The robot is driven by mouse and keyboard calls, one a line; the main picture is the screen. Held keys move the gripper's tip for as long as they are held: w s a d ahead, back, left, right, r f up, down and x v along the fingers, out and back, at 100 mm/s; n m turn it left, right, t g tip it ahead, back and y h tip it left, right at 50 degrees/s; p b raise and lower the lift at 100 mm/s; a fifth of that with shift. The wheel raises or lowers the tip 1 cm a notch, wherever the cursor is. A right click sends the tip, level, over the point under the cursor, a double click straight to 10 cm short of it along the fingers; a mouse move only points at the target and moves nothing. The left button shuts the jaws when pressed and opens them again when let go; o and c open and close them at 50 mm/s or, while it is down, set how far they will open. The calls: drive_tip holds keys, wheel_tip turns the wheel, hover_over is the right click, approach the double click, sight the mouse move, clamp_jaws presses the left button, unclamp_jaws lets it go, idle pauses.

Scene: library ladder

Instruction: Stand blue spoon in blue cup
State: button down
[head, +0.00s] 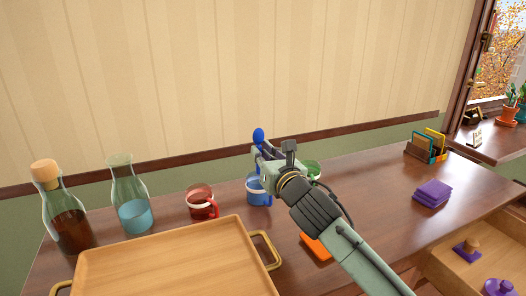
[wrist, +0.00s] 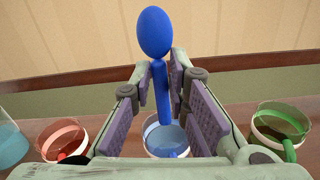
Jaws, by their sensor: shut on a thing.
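The blue spoon (wrist: 153,35) is upright with its bowl at the top and its handle pointing down. It also shows in the head view (head: 258,135). My gripper (wrist: 164,78) is shut on its handle; in the head view my gripper (head: 266,160) is over the blue cup (head: 259,192). In the wrist view the blue cup (wrist: 153,143) stands below, between my fingers. The handle's lower end overlaps the cup's opening there; I cannot tell whether it is inside or just above. My gripper hides part of the cup in the head view.
A red cup (head: 200,202) stands left of the blue cup, and a green cup (head: 312,169) stands right, partly hidden. Two glass bottles, a wooden tray (head: 165,265) and an orange item (head: 316,246) are nearby. The table is clear toward the purple stack (head: 432,193).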

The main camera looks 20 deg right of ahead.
wheel_tip(320, 180, down, 6)
drive_tip(key=b, duration=0.5)
drive_tip(key=shift+r, duration=0.2)
drive_tip(key=c, duration=1.5)
unclamp_jaws()
drive_tip(key=shift+o, duration=0.2)
drive_tip(key=shift+s, duration=0.1)
drive_tip(key=s, duration=0.7)
drive_tip(key=shift+s+d, duration=0.15)
